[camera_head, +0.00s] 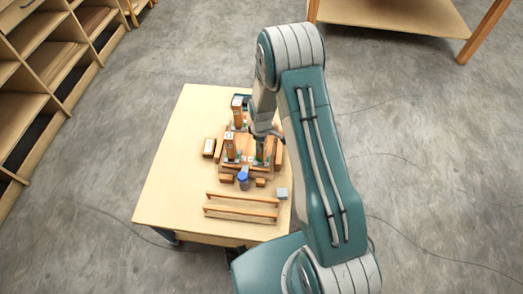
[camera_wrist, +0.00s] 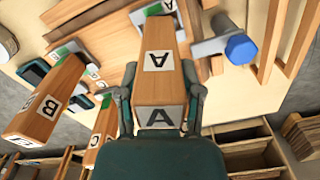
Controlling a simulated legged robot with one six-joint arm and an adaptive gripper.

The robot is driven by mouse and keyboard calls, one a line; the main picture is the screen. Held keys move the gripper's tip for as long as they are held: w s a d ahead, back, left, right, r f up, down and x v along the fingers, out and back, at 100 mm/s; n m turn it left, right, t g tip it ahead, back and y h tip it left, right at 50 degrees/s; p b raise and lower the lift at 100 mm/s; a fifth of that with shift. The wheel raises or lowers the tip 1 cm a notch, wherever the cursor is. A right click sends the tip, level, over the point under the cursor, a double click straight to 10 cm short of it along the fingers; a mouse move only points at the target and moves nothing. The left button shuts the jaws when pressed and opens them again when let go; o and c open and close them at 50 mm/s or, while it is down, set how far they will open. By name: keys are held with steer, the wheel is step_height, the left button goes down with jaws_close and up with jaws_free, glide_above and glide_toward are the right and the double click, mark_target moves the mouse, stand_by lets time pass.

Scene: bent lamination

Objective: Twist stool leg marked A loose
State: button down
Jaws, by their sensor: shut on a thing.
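Stool leg A (camera_wrist: 158,85) is a square wooden post with a white "A" label on its side and on its near end. My gripper (camera_wrist: 158,103) is shut on it near that end, one finger on each side. The leg stands on the wooden stool seat (camera_wrist: 112,52), with a green patch at its base. Leg B (camera_wrist: 46,104) stands to its left, and another leg (camera_wrist: 103,128), marked C, is partly hidden behind my gripper. In the head view, my gripper (camera_head: 262,136) reaches down over the right side of the stool.
The stool lies legs-up on a pale table (camera_head: 165,190). A clamp with a blue knob (camera_wrist: 240,48) sits close to the right of leg A. Two wooden rails (camera_head: 242,199) lie at the table's front. The table's left side is clear. Shelves (camera_head: 40,60) stand farther left.

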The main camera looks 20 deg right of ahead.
steer(key=shift+s+f, duration=0.1)
stand_by(0.3)
steer(key=n, duration=0.3)
steer(key=shift+n, duration=0.3)
steer(key=shift+c, duration=0.8)
jaws_free()
steer(key=shift+o, duration=0.8)
steer(key=shift+r, duration=0.2)
